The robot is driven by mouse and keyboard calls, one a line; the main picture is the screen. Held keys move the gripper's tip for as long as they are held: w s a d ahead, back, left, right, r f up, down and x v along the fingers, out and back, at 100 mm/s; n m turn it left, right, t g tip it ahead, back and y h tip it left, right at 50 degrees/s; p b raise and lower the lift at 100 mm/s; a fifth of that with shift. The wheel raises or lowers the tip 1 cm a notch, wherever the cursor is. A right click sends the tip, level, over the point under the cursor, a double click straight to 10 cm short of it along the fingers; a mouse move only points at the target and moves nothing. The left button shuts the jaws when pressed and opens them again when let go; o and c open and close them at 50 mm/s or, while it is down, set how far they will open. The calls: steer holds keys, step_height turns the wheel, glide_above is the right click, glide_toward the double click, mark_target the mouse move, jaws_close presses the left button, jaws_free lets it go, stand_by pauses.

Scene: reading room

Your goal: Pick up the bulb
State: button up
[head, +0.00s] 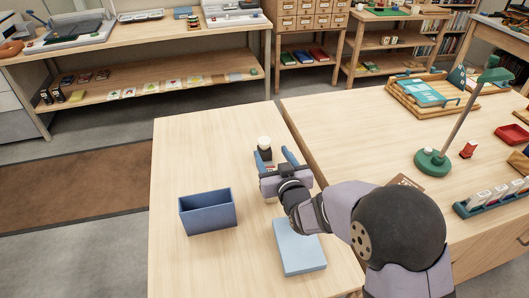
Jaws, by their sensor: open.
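A small bulb (264,142) with a rounded white top and a darker lower part stands on the light wooden table (185,150), near its far right side. My gripper (276,157) is open, with its blue fingers low over the table close to the bulb. One finger overlaps the bulb's lower part in this view. I cannot tell whether the bulb is between the fingers or just beyond them, or whether they touch it.
A blue open bin (208,226) stands left of my gripper. A light blue flat box (299,248) lies nearer, below my arm. The adjoining right table (345,120) holds a green lamp (432,163) and trays. The table's far left is clear.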

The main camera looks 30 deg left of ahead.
mark_target(265, 143)
steer(key=shift+p+x, duration=0.65)
steer(key=shift+x, duration=2.95)
jaws_close()
